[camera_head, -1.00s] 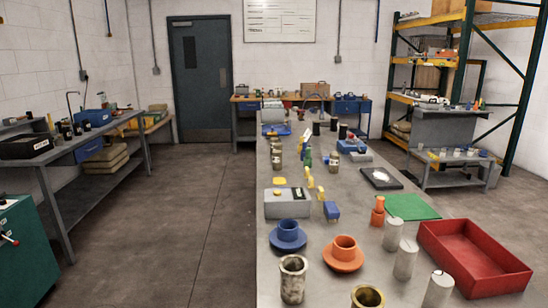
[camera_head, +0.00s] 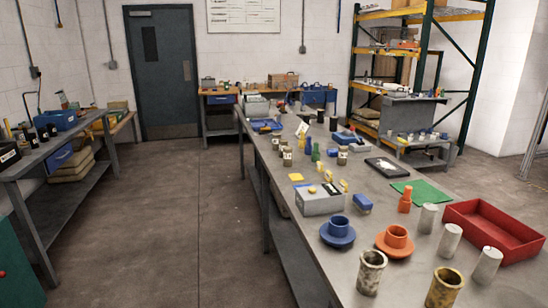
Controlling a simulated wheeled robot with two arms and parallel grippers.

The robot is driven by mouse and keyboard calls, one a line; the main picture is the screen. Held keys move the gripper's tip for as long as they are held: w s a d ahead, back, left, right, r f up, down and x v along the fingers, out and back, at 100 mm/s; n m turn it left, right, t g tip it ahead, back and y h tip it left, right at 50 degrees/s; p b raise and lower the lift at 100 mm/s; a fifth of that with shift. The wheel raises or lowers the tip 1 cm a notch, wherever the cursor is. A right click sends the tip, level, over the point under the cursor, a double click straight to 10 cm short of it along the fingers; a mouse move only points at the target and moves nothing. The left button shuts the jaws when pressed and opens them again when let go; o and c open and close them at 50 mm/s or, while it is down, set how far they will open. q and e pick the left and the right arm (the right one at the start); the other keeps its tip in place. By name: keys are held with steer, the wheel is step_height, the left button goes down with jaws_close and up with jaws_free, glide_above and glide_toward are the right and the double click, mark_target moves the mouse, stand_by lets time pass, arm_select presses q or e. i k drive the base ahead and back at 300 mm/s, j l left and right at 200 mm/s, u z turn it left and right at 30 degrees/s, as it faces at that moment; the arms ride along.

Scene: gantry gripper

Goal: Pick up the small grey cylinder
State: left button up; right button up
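Three plain grey cylinders stand upright on the long grey table at the right. The first grey cylinder (camera_head: 427,218) is farthest back and looks smallest. The second grey cylinder (camera_head: 449,241) is just in front of it, and the third grey cylinder (camera_head: 487,265) is nearest. I cannot tell for sure which one the task calls small. All three stand just left of the red tray (camera_head: 513,248). A worn metal cup (camera_head: 371,273) and a brass-coloured cup (camera_head: 443,290) stand nearer the front edge. Neither of my grippers is in view.
The long table (camera_head: 290,222) carries a blue flanged cup (camera_head: 338,231), an orange flanged cup (camera_head: 395,240), a grey box (camera_head: 320,200), an orange piece (camera_head: 405,200) and a green mat (camera_head: 420,190). The floor (camera_head: 205,215) left of the table is clear. Another bench (camera_head: 55,180) stands at the left.

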mark_target(288, 153)
steer(key=i+j, duration=0.75)
steer(key=j, duration=0.25)
steer(key=z, duration=0.05)
